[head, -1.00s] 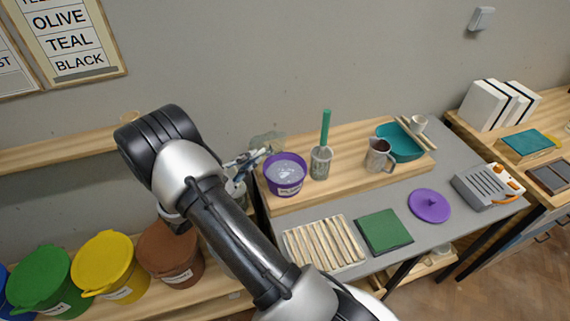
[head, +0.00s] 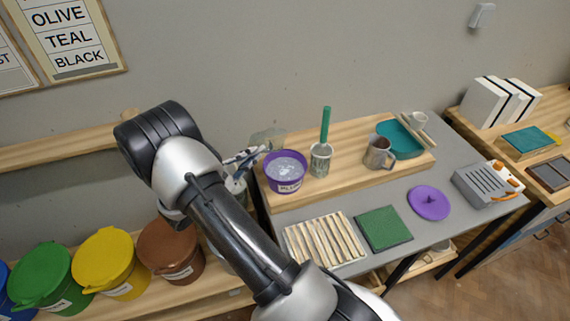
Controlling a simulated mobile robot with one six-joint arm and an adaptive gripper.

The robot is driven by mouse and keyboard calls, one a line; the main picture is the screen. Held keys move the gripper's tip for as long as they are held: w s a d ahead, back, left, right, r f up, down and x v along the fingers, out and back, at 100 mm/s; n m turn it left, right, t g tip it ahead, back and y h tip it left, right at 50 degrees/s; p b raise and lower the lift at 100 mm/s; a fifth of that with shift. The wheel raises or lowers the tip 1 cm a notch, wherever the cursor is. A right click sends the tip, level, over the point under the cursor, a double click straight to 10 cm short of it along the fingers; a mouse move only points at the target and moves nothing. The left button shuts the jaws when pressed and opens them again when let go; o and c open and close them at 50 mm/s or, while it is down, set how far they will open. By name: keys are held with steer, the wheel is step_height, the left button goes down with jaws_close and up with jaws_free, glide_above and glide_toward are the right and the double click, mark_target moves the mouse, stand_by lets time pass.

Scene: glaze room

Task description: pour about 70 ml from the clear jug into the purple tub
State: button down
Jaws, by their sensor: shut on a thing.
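The purple tub (head: 287,184) stands on the raised wooden board, with a label on its front and pale greyish liquid with light spots inside. My gripper (head: 250,156) is shut on the clear jug (head: 268,139), just behind and left of the tub. The jug is above the tub's far left rim and looks tilted, but it is faint against the grey wall. I cannot make out its liquid level or any stream. My arm hides part of the area left of the tub.
A patterned cup with a green-handled tool (head: 321,160) stands close right of the tub. A metal pitcher (head: 378,153) and a teal bowl (head: 402,139) are farther right. In front lie a slatted rack (head: 325,240), a green mat (head: 384,229) and a purple lid (head: 429,203).

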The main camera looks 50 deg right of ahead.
steer(key=shift+r, duration=0.15)
stand_by(0.5)
steer(key=w+f+n+g+b, duration=0.2)
steer(key=w+f+n+b, duration=0.3)
steer(key=w+f+n, duration=0.2)
steer(key=shift+w+a+n+g+y, duration=0.3)
steer(key=shift+w+a+n, duration=0.15)
steer(key=shift+n, duration=0.65)
steer(key=shift+d+r, duration=0.1)
